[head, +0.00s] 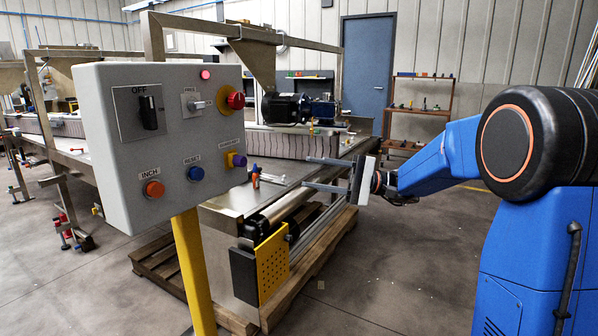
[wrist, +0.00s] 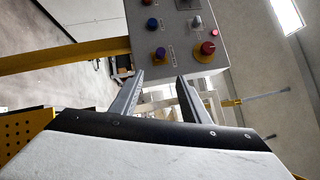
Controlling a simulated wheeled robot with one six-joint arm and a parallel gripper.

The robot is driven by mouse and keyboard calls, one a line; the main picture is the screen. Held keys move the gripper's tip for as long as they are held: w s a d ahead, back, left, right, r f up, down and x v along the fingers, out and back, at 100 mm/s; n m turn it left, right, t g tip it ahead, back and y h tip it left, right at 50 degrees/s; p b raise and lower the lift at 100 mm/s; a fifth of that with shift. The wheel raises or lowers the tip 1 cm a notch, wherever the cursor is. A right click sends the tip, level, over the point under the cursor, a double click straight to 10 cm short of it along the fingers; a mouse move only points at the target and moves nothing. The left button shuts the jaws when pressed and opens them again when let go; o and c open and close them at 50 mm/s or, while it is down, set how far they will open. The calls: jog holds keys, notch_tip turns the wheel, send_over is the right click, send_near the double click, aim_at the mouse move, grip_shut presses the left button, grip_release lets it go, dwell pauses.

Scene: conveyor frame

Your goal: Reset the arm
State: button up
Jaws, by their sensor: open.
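My arm is blue with a black joint and reaches in from the right in the head view. My gripper (head: 308,173) is open and empty, with its two grey fingers apart and pointing left toward the control box. It is held above the conveyor's end, to the right of the box. In the wrist view my gripper (wrist: 158,88) shows both fingers spread, with the control box (wrist: 180,35) beyond the tips. Nothing is between the fingers. The fingers appear apart from the box.
The grey control box (head: 160,190) stands on a yellow post (head: 193,270) at the left front, with a black switch, a red knob and several buttons. The conveyor (head: 235,200) runs behind it. A yellow perforated plate (head: 272,262) and a wooden pallet (head: 325,255) lie below. Floor at right is clear.

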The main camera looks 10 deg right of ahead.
jog(key=shift+d+f, duration=0.2)
jog(key=shift+d, duration=0.65)
jog(key=shift+s, duration=0.1)
jog(key=s+a+f+h, duration=0.1)
jog(key=s+f+h, duration=0.25)
jog(key=s, duration=0.35)
jog(key=s+a+f+n+g+h, duration=0.1)
jog(key=s+f+h, duration=0.25)
jog(key=s, duration=0.35)
jog(key=s+a+f+h, duration=0.1)
jog(key=s+f+h, duration=0.2)
jog(key=s+f, duration=0.3)
jog(key=s+d+f+n+t+h, duration=0.1)
jog(key=s+d+f+h, duration=0.3)
jog(key=d, duration=0.4)
jog(key=s+d+f+n+t+h, duration=0.1)
jog(key=s+d+f+t+h, duration=0.3)
jog(key=s, duration=0.5)
jog(key=d+h, duration=0.2)
jog(key=d, duration=0.1)
jog(key=shift+s+d+f, duration=0.15)
jog(key=shift+s+d, duration=0.05)
jog(key=shift+d, duration=0.15)
